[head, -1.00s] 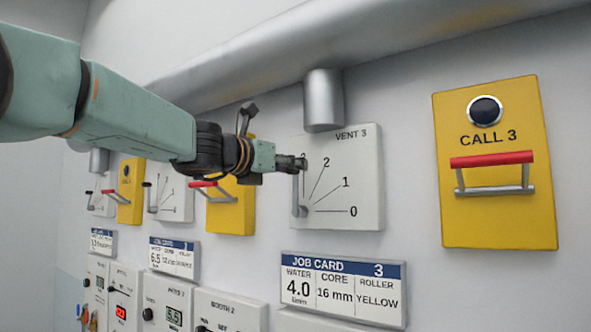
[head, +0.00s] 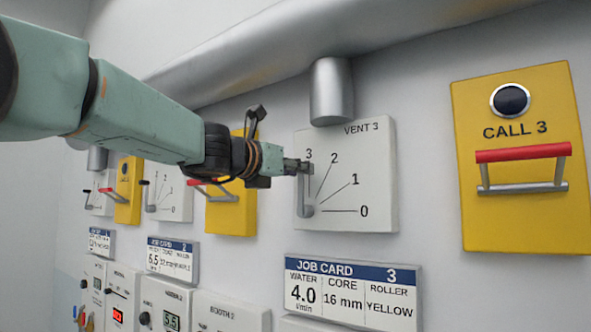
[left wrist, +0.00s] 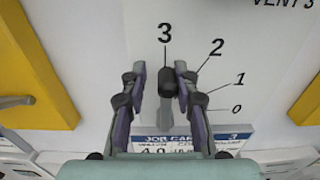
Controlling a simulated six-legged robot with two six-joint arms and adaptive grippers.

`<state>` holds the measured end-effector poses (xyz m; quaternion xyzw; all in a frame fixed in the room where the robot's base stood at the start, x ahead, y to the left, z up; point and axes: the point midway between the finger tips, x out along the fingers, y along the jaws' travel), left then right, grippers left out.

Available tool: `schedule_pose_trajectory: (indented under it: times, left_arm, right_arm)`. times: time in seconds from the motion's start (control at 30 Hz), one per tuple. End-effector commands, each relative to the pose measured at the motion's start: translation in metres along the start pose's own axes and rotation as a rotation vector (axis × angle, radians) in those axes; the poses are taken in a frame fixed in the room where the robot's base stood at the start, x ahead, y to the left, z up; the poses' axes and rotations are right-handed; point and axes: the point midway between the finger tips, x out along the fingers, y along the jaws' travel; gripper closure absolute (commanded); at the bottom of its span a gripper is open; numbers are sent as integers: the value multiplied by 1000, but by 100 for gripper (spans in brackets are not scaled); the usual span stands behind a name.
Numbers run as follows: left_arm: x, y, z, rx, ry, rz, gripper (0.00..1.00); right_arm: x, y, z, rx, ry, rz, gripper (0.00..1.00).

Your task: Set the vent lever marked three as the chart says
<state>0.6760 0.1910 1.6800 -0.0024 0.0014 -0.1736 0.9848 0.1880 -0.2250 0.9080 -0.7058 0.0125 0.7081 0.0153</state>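The vent 3 panel (head: 375,180) is a white plate with a dial marked 0 to 3. Its grey lever (head: 306,210) points up at the 3. My left gripper (head: 303,167) is at the lever's upper end in the head view. In the left wrist view, the lever's dark knob (left wrist: 168,82) lies between the two fingers of my left gripper (left wrist: 160,80). The fingers are apart, with a clear gap on the knob's left; the right finger is close to it, and I cannot tell if it touches. My right gripper is out of view. No vent chart is in view.
Job card 3 (head: 352,310) below reads water 4.0 l/min, core 16 mm, roller yellow. The yellow call 3 box (head: 520,225) with a red-topped handle is to the right. Another yellow box (head: 230,215) is close behind my left wrist. A silver duct (head: 332,95) stands above the panel.

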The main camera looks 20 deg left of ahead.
Motion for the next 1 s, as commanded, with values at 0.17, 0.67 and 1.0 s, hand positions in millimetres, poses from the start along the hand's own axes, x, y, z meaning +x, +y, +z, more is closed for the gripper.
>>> schedule_pose_trajectory:
  times: [0.17, 0.67, 1.0]
  left_arm:
    - [0, 1, 0, 0, 0, 3, 88]
    - [2, 2, 3, 1, -5, 3, 100]
    - [4, 2, 3, 10, -4, 1, 100]
  right_arm:
    - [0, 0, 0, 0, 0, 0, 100]
    - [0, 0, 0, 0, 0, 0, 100]
    - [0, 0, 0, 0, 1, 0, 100]
